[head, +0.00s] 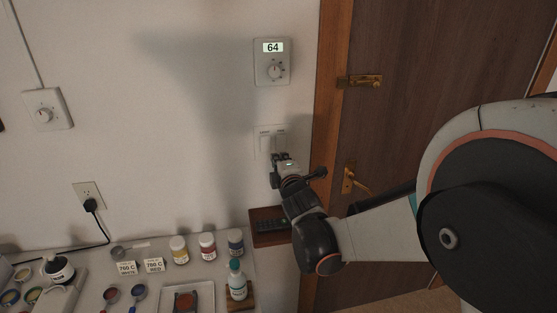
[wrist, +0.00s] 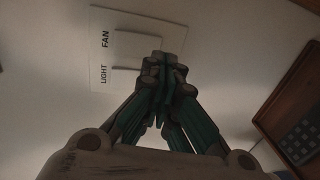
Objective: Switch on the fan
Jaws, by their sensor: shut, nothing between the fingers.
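The white switch plate (head: 265,140) is on the wall below the dial with the display. In the wrist view the plate (wrist: 98,58) appears turned sideways, with its FAN label (wrist: 106,40) above its LIGHT label (wrist: 104,75). The fan switch (wrist: 138,48) is the upper one there and the right one in the head view. My gripper (head: 278,157) is shut and empty at the lower part of the plate. In the wrist view its fingertips (wrist: 165,62) cover the switches' lower ends; I cannot tell whether they touch.
A wall dial (head: 272,70) reading 64 is above the plate. A wooden door (head: 430,60) with brass hardware is to the right. A small shelf (head: 267,240) holding a dark remote is below. The table at lower left carries jars and paint pots.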

